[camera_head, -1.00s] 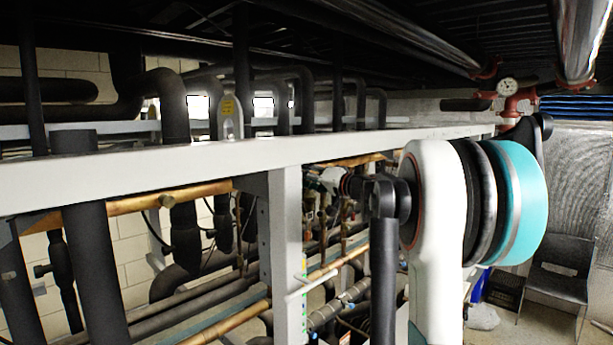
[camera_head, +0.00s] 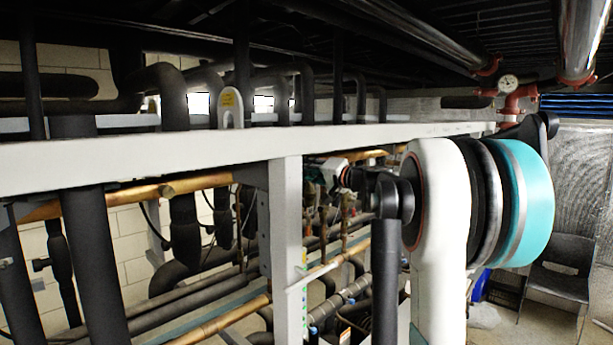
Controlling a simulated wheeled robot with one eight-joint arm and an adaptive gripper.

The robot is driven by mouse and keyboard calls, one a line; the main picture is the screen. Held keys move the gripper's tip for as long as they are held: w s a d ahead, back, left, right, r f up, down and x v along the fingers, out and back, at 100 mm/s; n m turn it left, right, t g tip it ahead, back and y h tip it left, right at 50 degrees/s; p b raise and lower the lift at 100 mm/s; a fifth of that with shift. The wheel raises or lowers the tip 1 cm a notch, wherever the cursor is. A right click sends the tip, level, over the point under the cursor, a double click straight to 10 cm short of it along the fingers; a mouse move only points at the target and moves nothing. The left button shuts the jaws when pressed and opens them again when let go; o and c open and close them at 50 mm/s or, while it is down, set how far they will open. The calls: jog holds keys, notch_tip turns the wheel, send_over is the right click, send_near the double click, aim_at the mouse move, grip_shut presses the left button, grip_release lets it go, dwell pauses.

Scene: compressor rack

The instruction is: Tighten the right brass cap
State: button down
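Several small brass-coloured valve fittings (camera_head: 345,207) stand in the gap behind the grey upright post, below the white beam. They are small and dark, and I cannot pick out the right brass cap among them. My arm reaches into this gap from the right. Its far white part with a red ring shows just above the fittings. My gripper's fingers are not visible, hidden behind my arm or lost in the dark pipework. I cannot tell whether it touches a cap.
The long white beam (camera_head: 200,150) crosses the view, and the grey post (camera_head: 286,230) stands left of my arm. Black pipes (camera_head: 95,260) and copper pipes (camera_head: 230,318) crowd the rack. A dark chair (camera_head: 560,268) stands on open floor at the right.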

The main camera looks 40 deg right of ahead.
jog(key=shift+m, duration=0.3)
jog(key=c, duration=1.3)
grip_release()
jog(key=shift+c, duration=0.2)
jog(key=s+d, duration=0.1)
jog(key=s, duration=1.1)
